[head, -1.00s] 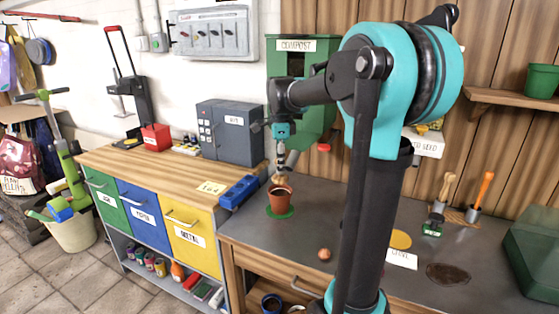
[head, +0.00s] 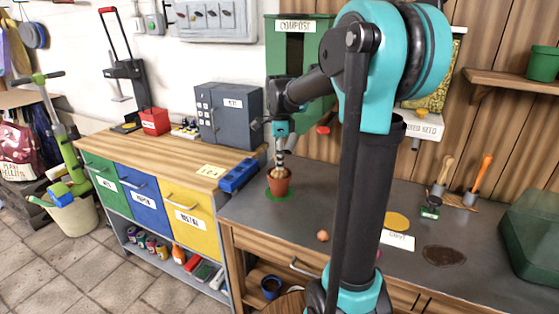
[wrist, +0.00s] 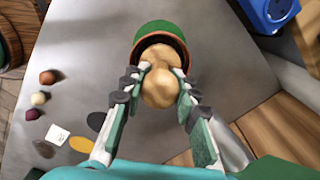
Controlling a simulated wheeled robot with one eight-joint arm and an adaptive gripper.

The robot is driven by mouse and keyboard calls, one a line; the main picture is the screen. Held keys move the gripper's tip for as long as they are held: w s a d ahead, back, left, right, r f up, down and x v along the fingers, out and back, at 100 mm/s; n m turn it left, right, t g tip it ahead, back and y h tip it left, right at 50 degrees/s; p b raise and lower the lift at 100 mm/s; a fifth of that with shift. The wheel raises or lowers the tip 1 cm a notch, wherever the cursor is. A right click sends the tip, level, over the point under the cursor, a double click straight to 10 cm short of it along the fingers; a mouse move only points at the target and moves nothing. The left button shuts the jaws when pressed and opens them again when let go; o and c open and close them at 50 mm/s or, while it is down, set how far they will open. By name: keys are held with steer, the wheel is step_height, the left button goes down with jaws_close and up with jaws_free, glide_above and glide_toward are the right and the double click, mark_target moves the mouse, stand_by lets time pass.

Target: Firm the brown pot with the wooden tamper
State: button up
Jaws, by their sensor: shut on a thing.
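The brown pot (head: 278,187) stands upright on a green round mat (head: 277,197) on the grey bench. The wooden tamper (head: 279,173) points down into the pot's mouth, its lower end hidden inside. In the wrist view the tamper (wrist: 160,87) shows its rounded pale wood from above, over the dark inside of the pot (wrist: 147,40). My gripper (wrist: 157,98) is shut on the tamper, a finger on each side. In the head view my gripper (head: 281,150) is right above the pot. Whether the tamper touches the soil cannot be seen.
A blue vise-like block (head: 239,175) lies left of the pot. A small brown ball (head: 322,236), a yellow disc (head: 397,221) and a dark patch (head: 444,255) lie to the right. Tools in holders (head: 470,198) and a green clear box (head: 535,225) stand farther right.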

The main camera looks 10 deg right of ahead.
steer(key=shift+f, duration=0.55)
stand_by(1.7)
steer(key=shift+r, duration=0.1)
steer(key=shift+r, duration=3.4)
steer(key=shift+r, duration=3)
